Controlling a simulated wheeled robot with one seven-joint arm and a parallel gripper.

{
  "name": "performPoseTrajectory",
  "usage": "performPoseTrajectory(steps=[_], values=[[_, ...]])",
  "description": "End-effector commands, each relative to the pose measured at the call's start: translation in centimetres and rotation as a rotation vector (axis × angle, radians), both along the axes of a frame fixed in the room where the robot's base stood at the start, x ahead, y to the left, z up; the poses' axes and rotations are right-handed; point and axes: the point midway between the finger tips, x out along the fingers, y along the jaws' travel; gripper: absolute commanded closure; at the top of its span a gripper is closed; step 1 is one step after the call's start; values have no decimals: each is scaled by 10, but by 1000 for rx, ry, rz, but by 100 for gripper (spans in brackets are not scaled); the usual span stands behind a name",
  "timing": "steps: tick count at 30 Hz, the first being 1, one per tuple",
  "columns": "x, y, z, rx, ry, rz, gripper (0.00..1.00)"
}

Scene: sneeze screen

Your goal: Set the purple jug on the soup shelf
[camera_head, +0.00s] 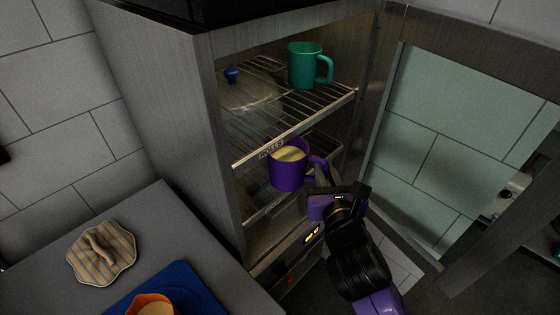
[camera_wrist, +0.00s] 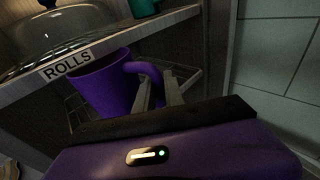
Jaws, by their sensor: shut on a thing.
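The purple jug (camera_head: 288,178), filled with something pale yellow, hangs upright in front of the open cabinet, just below the front edge of the upper shelf. My gripper (camera_head: 322,176) is shut on its handle, at the jug's right side. In the wrist view the fingers (camera_wrist: 160,90) close on the handle of the jug (camera_wrist: 103,88), whose body overlaps the cabinet opening. The upper shelf (camera_head: 245,158) carries a label reading ROLLS (camera_wrist: 67,64). A lower wire shelf (camera_head: 262,213) shows partly behind and below the jug; no soup label is readable.
On the upper shelf stand a green mug (camera_head: 304,66) and a clear dome with a blue knob (camera_head: 232,76). The glass door (camera_head: 425,140) stands open at right. A counter (camera_head: 190,245) at left holds a striped cloth (camera_head: 101,254), a blue mat (camera_head: 195,287) and an orange bowl (camera_head: 140,300).

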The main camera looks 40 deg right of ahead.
Motion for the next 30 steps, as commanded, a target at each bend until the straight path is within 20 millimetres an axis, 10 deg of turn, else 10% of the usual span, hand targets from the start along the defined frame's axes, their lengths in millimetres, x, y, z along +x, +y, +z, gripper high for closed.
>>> performPoseTrajectory(steps=[18, 30], values=[[132, 5, 4, -1, -5, 2, 100], [127, 4, -43, -1, 1, 0, 100]])
